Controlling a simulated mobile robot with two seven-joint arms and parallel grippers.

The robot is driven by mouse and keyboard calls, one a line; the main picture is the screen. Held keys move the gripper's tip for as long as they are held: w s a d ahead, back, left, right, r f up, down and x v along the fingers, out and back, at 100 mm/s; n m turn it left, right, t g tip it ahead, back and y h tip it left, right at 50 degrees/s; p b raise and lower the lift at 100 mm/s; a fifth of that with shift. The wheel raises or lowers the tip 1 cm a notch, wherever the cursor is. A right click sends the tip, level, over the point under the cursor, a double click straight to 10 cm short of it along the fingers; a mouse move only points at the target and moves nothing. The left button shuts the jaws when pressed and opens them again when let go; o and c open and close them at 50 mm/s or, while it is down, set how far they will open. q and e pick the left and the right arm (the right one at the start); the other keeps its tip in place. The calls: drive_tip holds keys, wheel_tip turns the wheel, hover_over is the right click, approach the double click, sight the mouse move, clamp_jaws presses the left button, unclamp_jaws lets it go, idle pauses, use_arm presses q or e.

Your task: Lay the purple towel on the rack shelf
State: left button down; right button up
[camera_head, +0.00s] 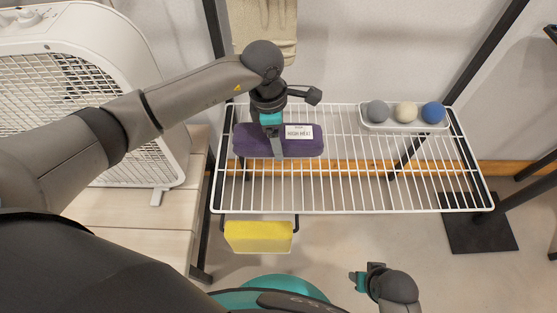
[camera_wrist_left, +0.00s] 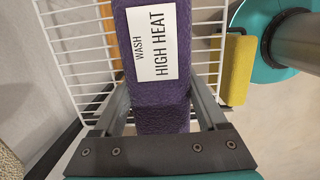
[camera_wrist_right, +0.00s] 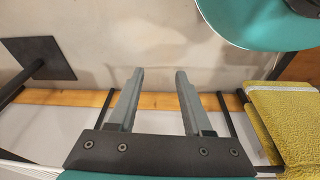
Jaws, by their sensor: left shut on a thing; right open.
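The purple towel (camera_head: 303,148) is a folded roll with a white label reading "WASH HIGH HEAT". It is over the left part of the white wire rack shelf (camera_head: 400,190) in the head view; I cannot tell whether it touches the wires. My left gripper (camera_head: 277,145) is shut on the towel, with a finger on each side. In the left wrist view the towel (camera_wrist_left: 152,60) runs between the fingers (camera_wrist_left: 162,105). My right gripper (camera_head: 362,280) is open and empty in front of the rack, and its spread fingers (camera_wrist_right: 160,95) show in the right wrist view.
A white tray (camera_head: 392,127) with grey, cream and blue balls sits at the shelf's back right. A yellow towel (camera_head: 258,237) hangs below the front left edge. A white heater (camera_head: 75,100) stands on a wooden bench (camera_head: 120,215) at left. The shelf's middle is clear.

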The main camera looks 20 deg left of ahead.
use_arm(q)
drive_tip(key=b, duration=0.2)
hover_over(280, 167)
drive_tip(key=f, duration=0.4)
drive_tip(key=shift+a+f, duration=0.2)
drive_tip(key=shift+f+b, duration=0.55)
drive_tip(key=shift+f, duration=1.65)
use_arm(e)
wheel_tip(280, 167, up, 7)
drive_tip(key=w+t, duration=0.1)
drive_tip(key=w, duration=0.2)
drive_tip(key=shift+a, duration=0.25)
use_arm(q)
drive_tip(key=shift+f, duration=0.1)
use_arm(e)
drive_tip(key=shift+r, duration=0.1)
use_arm(q)
unclamp_jaws()
use_arm(e)
drive_tip(key=shift+r, duration=0.2)
